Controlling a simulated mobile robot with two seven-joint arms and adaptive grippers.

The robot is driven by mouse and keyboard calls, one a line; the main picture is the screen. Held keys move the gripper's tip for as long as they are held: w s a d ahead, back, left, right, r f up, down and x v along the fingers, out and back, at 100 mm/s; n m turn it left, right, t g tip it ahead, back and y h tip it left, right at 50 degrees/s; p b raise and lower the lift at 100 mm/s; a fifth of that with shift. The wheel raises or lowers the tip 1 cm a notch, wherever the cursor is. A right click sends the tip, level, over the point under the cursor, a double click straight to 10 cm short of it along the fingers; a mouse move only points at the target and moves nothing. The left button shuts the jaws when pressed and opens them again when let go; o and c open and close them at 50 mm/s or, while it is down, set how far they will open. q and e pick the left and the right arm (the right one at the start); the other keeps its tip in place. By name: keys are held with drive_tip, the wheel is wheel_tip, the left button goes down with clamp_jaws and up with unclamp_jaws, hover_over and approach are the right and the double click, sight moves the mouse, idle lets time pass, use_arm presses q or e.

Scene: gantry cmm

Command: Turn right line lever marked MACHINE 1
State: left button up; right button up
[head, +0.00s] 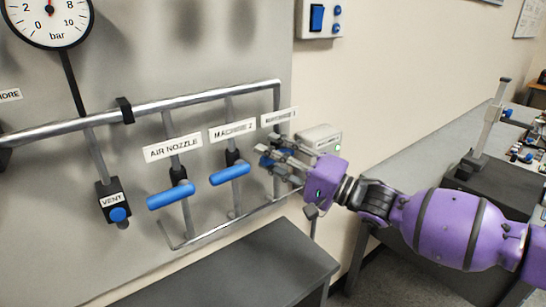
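Blue-handled levers hang on vertical pipes below a horizontal metal pipe on the grey panel. The rightmost label (279,116) is small and hard to read; it appears to say MACHINE with a number. Below it, a bit of blue lever (266,161) shows among the fingers of my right gripper (274,155). The gripper comes in from the right and covers most of this lever. Whether its fingers are closed on the lever cannot be made out. The lever (230,173) marked MACHINE 2 is just to the left, apart from the gripper. My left gripper is out of view.
The AIR NOZZLE lever (170,195) and the VENT valve (118,213) are farther left. A pressure gauge (48,14) is at top left. A pale box (320,139) sits behind my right gripper. A dark bench top (235,272) lies below the pipes.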

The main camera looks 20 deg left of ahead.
clamp_jaws()
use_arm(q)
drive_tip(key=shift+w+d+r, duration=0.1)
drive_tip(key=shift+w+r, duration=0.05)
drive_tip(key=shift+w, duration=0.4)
